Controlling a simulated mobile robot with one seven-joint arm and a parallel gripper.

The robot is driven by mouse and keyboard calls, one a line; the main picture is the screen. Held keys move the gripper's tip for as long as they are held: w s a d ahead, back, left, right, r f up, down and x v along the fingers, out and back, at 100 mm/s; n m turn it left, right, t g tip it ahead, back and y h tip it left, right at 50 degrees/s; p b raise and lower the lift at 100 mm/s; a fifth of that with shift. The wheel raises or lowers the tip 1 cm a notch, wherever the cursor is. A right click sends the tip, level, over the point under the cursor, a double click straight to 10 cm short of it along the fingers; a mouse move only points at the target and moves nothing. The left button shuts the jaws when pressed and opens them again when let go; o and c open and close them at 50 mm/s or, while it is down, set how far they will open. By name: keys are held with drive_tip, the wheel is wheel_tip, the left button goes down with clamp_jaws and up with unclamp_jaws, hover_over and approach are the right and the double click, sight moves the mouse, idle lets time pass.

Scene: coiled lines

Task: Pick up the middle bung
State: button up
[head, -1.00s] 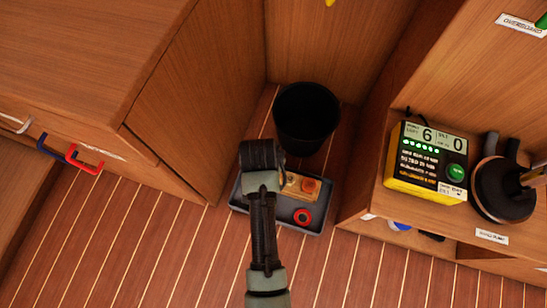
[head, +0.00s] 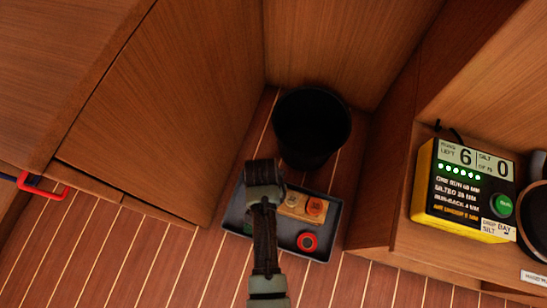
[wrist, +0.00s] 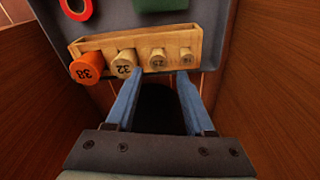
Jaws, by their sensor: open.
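A wooden rack (wrist: 205,42) holds a row of bungs in the wrist view. The large orange bung (wrist: 86,69) marked 38 is at the left. Beside it is a pale bung (wrist: 124,63) marked 32, then a smaller one (wrist: 158,59) marked 25, and the smallest (wrist: 186,57) at the right. My gripper (wrist: 154,73) is open and empty. Its blue fingertips are near the rack, one by the 32 bung and one by the smallest, with the 25 bung between them in the picture. Contact cannot be told. In the head view my arm partly covers the rack (head: 293,206).
The rack stands in a grey tray (head: 328,232) with a red ring (head: 307,242). A green item (wrist: 160,4) also lies there. A black bin (head: 311,125) stands behind the tray. Wooden cabinets (head: 180,110) flank it; a yellow display box (head: 462,190) is at right.

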drive_tip(key=shift+w+d+f+b, duration=0.15)
drive_tip(key=shift+d+f+b, duration=0.05)
drive_tip(key=shift+f+b, duration=1.15)
drive_tip(key=shift+w+d+f+b, duration=0.15)
drive_tip(key=shift+f+b, duration=1.15)
drive_tip(key=shift+r, duration=0.1)
clamp_jaws()
